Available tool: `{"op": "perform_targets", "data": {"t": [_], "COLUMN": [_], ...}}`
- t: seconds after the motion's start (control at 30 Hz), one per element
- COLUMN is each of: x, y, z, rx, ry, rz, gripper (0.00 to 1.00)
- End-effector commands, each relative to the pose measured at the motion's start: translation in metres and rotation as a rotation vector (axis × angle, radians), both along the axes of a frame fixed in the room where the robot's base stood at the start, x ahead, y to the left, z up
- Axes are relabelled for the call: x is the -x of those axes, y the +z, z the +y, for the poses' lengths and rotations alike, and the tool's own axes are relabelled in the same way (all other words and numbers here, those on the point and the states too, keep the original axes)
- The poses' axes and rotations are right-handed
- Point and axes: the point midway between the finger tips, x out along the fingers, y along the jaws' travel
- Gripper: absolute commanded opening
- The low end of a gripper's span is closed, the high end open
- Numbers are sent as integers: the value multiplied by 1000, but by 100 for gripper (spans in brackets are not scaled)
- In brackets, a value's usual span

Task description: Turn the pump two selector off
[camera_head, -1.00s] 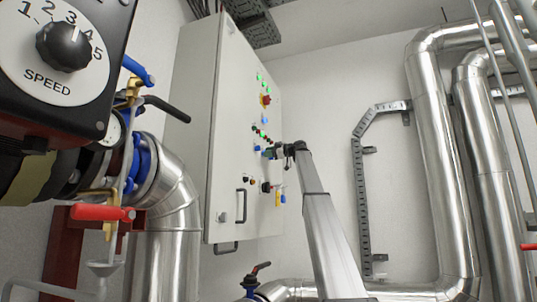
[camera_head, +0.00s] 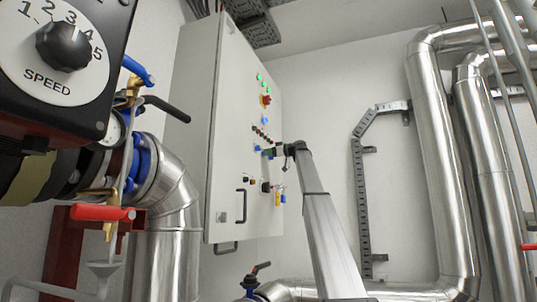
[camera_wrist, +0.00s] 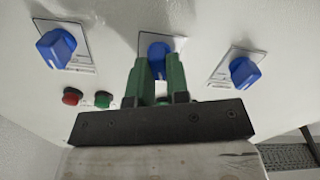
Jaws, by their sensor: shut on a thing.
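In the wrist view three blue selectors sit in a row on the light panel: a left selector (camera_wrist: 57,48), a middle selector (camera_wrist: 159,51) and a right selector (camera_wrist: 243,71). My gripper (camera_wrist: 158,68) has its green fingers on either side of the middle selector and is shut on it. The fingers hide the lower part of this knob. The plate labels are too small to read. In the head view my gripper (camera_head: 272,152) reaches the front of the grey control cabinet (camera_head: 228,120) from the right.
A red button (camera_wrist: 72,97) and a green button (camera_wrist: 103,99) sit below left of the held selector. In the head view a speed dial (camera_head: 63,45) and valves stand close on the left, and silver pipes (camera_head: 440,160) on the right.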

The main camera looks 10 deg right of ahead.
Motion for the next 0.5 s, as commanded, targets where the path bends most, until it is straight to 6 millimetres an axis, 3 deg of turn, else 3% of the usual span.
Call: {"op": "perform_targets", "data": {"t": [0.5], "x": [-1], "y": [0], "z": [-1], "rx": [-155], "ry": [1], "rz": [272], "gripper": [0]}}
